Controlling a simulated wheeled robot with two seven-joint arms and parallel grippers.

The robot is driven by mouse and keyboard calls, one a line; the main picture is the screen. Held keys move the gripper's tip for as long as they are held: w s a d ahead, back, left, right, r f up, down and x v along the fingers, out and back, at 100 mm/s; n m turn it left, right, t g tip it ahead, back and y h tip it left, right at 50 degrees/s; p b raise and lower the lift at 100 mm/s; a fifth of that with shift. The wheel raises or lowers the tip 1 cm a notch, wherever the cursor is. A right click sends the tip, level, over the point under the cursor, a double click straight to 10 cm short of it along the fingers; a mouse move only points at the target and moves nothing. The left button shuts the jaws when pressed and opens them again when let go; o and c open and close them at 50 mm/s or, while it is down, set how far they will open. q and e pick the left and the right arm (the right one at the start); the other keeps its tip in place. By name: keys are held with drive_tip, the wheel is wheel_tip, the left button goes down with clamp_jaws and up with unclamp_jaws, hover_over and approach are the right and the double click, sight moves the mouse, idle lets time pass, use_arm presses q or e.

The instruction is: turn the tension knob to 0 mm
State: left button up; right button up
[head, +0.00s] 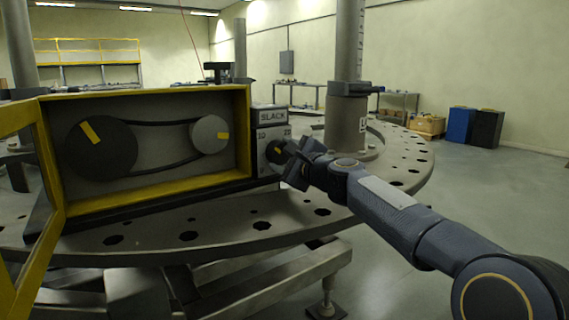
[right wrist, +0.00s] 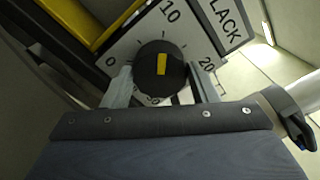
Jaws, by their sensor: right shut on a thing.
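The tension knob (right wrist: 148,72) is round and black with a yellow pointer bar. It sits on a white dial plate (right wrist: 120,48) marked 0, 10 and 20, under a SLACK label (right wrist: 226,22). In the right wrist view the bar points up, roughly toward the 10. My right gripper (right wrist: 163,88) is shut on the knob, one finger on each side. In the head view the knob (head: 277,150) is partly hidden by my right gripper (head: 290,168). My left gripper is not in view.
A yellow-framed box (head: 150,191) with two belt-linked pulleys stands left of the dial, its yellow door (head: 50,190) swung open. It rests on a round perforated plate (head: 250,235). A column (head: 346,125) rises behind my right gripper. Blue and black bins (head: 461,125) stand far right.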

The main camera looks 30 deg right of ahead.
drive_tip(key=n+b, duration=0.1)
drive_tip(key=n, duration=0.2)
drive_tip(key=n+b, duration=0.1)
drive_tip(key=shift+f+n+b, duration=0.25)
drive_tip(key=shift+n+b, duration=0.05)
drive_tip(key=n+b, duration=0.2)
drive_tip(key=n, duration=0.2)
drive_tip(key=shift+n+b, duration=0.3)
drive_tip(key=n, duration=0.2)
drive_tip(key=shift+n+b, duration=0.3)
drive_tip(key=shift+r+n+y, duration=0.1)
drive_tip(key=shift+n+y, duration=0.2)
drive_tip(key=shift+n, duration=1)
drive_tip(key=o, duration=1)
drive_tip(key=shift+c, duration=0.2)
drive_tip(key=shift+s, duration=0.1)
